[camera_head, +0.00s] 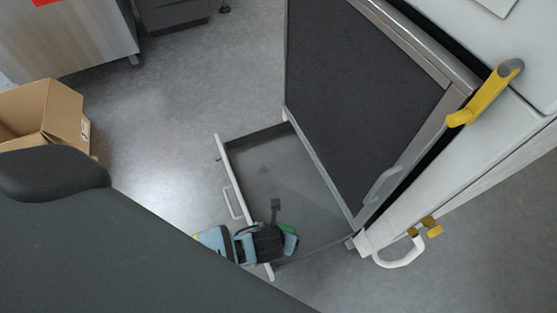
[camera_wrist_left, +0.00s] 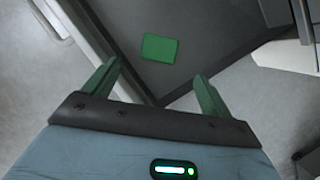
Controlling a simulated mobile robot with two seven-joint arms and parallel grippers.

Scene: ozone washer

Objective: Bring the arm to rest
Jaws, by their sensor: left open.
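My left gripper (camera_head: 284,236) hangs over the near end of an open grey drawer (camera_head: 268,165) in the head view. In the left wrist view the gripper (camera_wrist_left: 157,69) has its two green fingers spread apart with nothing between them. A flat green block (camera_wrist_left: 160,48) lies on the drawer's dark floor, beyond the fingertips and apart from them. In the head view I cannot make out this block; the gripper probably covers it. My right gripper is not in view.
A large dark-panelled machine (camera_head: 360,90) with a yellow handle (camera_head: 485,93) stands right of the drawer. The drawer front has a white handle (camera_head: 232,203). A cardboard box (camera_head: 62,112) stands at the left, below a metal cabinet (camera_head: 70,40). Grey floor between them is clear.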

